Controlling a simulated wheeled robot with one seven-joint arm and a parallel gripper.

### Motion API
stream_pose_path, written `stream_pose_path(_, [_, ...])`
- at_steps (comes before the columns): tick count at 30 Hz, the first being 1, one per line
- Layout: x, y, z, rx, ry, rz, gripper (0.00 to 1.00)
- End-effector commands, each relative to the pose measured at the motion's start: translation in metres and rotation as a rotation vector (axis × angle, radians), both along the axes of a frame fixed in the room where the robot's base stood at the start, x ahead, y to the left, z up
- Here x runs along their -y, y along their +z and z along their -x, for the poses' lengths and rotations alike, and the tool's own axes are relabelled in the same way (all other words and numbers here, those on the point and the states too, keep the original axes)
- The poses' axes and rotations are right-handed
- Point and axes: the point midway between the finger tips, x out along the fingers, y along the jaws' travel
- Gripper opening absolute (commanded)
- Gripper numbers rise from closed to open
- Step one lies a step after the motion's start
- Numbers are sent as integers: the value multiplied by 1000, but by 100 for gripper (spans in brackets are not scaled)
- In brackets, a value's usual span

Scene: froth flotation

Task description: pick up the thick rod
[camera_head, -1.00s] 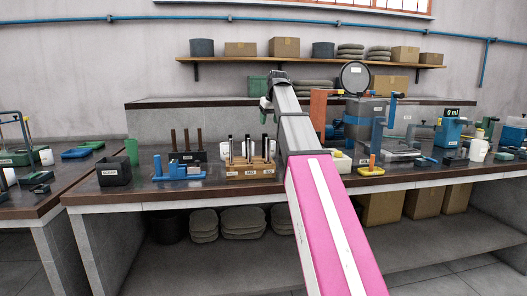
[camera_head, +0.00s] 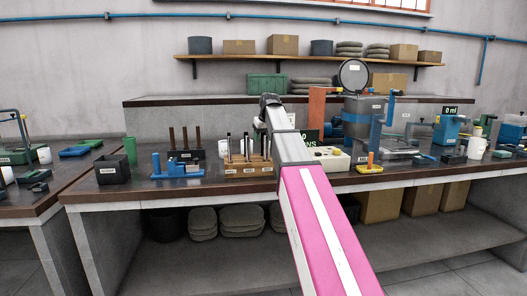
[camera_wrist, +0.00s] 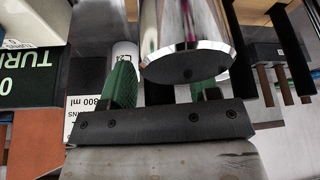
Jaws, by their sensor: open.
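In the wrist view, a thick shiny metal cylinder (camera_wrist: 185,35), probably a rod, stands large and close, its flat end facing my gripper (camera_wrist: 165,88). The green fingers show either side of its end and are open; I cannot tell whether it is between them. In the head view, a wooden rack (camera_head: 243,173) holds several upright dark and metallic rods (camera_head: 246,145). My gripper (camera_head: 260,122) is above the rack's right side, mostly hidden by my wrist. Rod thicknesses are too small to compare there.
A dark rack with brown rods (camera_head: 185,138) stands left of the wooden rack, behind a blue fixture (camera_head: 178,168). A black bin (camera_head: 112,170) stands at the bench's left end. A green-lettered display (camera_head: 308,137) and a grey pot (camera_head: 363,115) stand to the right.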

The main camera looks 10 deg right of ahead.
Motion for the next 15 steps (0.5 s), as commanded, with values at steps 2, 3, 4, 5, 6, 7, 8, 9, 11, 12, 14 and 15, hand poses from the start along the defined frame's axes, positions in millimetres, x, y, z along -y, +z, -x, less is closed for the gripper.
stream_pose_path(2, [0, -3, -1, 0, 0, 0, 56])
stream_pose_path(3, [0, -3, -1, 1, 0, 0, 56])
stream_pose_path(4, [0, -3, -1, 1, 0, 0, 56])
stream_pose_path(5, [0, -3, -1, 1, 0, 0, 56])
stream_pose_path(6, [0, -3, -1, 1, 0, 0, 56])
stream_pose_path(7, [0, -3, -1, 1, 0, 0, 56])
stream_pose_path(8, [0, -3, -1, 1, 0, 0, 46])
stream_pose_path(9, [0, -3, -1, 0, 0, 0, 33])
stream_pose_path(11, [0, -3, -1, 0, 0, 0, 13])
stream_pose_path(12, [0, -3, -1, 0, 0, 0, 0])
stream_pose_path(14, [0, -3, -1, 0, 0, 0, 0])
stream_pose_path(15, [0, -2, -1, 1, 0, 0, 0])
